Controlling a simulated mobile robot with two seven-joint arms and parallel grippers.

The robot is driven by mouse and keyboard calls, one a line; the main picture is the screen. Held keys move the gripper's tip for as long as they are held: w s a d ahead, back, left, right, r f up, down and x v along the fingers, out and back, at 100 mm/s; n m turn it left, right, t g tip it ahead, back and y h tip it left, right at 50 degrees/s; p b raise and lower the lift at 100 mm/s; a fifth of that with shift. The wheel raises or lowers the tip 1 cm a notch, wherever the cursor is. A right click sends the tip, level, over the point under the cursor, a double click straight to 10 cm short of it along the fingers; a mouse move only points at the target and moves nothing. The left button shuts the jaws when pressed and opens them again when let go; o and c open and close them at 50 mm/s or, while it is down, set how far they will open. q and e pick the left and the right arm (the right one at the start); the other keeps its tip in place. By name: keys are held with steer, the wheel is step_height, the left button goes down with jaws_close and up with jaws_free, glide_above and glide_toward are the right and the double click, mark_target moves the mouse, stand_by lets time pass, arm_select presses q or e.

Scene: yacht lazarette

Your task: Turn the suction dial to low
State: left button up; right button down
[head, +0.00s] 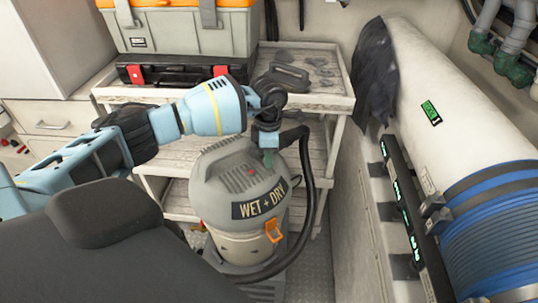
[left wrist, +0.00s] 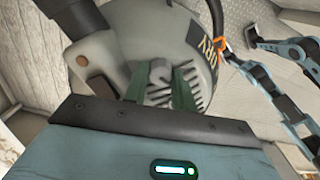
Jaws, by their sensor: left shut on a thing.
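The grey wet-and-dry vacuum (head: 222,200) stands upright on the floor in front of the shelf trolley. My left gripper (head: 268,150) reaches over its top from the left, fingers pointing down. In the left wrist view, the green fingers of my left gripper (left wrist: 160,88) are closed around a grey knob, the suction dial (left wrist: 159,70), on the vacuum's lid beside the dark vent slots. The head view hides the dial behind the gripper. Its markings and setting cannot be read. My right gripper does not show clearly in either view.
A black hose (head: 308,165) curves down the vacuum's right side. Behind it, the pale trolley (head: 325,100) carries a black case (head: 165,70) and a grey bin with an orange lid (head: 180,35). A large white cylinder (head: 425,85) and blue coiled hose (head: 490,220) lie at right.

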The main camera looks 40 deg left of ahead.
arm_select(q)
steer(key=m, duration=0.5)
steer(key=shift+r+b, duration=0.1)
steer(key=shift+b, duration=0.3)
steer(key=shift+m, duration=0.4)
steer(key=o, duration=1)
steer(key=shift+r, duration=3.9)
